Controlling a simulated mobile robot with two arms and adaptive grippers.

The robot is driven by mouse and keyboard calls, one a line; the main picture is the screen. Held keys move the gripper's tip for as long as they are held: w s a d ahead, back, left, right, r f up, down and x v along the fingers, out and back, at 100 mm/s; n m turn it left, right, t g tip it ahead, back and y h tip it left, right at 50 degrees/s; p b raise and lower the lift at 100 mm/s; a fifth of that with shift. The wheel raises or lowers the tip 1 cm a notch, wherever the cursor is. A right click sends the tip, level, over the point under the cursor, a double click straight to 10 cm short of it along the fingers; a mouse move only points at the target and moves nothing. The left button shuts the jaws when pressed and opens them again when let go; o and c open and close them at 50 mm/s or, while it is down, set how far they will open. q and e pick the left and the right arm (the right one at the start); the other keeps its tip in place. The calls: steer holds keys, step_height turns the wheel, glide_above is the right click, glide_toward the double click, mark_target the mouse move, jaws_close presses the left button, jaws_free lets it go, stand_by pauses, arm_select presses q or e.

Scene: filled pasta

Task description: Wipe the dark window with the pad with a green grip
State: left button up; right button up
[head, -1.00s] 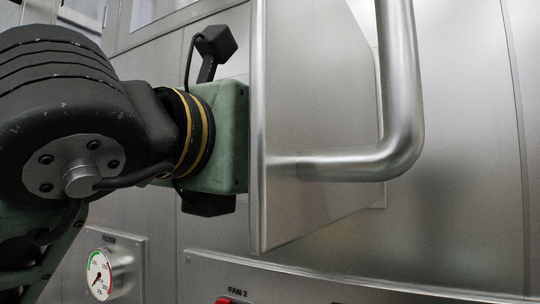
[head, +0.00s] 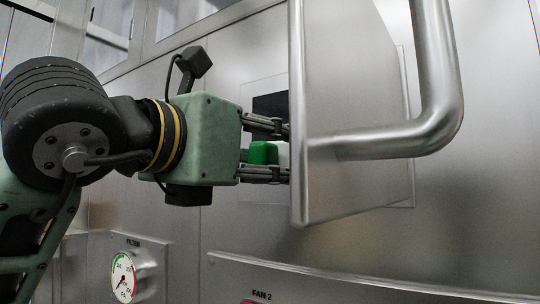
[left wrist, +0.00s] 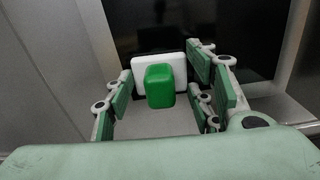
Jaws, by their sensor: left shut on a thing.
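The pad is white with a green grip (left wrist: 160,86); the grip also shows in the head view (head: 263,153). My left gripper (head: 281,149) is shut on the pad, with the green grip between its fingers. The white pad overlaps the window's lower part. I cannot tell if they touch. My right gripper is not in view.
The metal panel (head: 350,185) with a thick tubular handle (head: 437,70) stands out from the wall, close in front of my left fingertips. A round gauge (head: 123,277) and a plate marked FAN 2 (head: 262,295) are below. Pale metal frames (left wrist: 70,60) flank the window.

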arm_select(q)
steer(key=shift+s+a+f+b, duration=0.15)
steer(key=shift+s+a+b, duration=0.05)
steer(key=shift+s+b, duration=0.3)
steer(key=shift+b+v, duration=0.95)
steer(key=shift+v, duration=1.35)
steer(key=shift+a, duration=0.1)
steer(key=shift+s, duration=0.15)
steer(key=b+v, duration=0.1)
steer(key=v, duration=0.1)
steer(key=shift+s+a, duration=0.3)
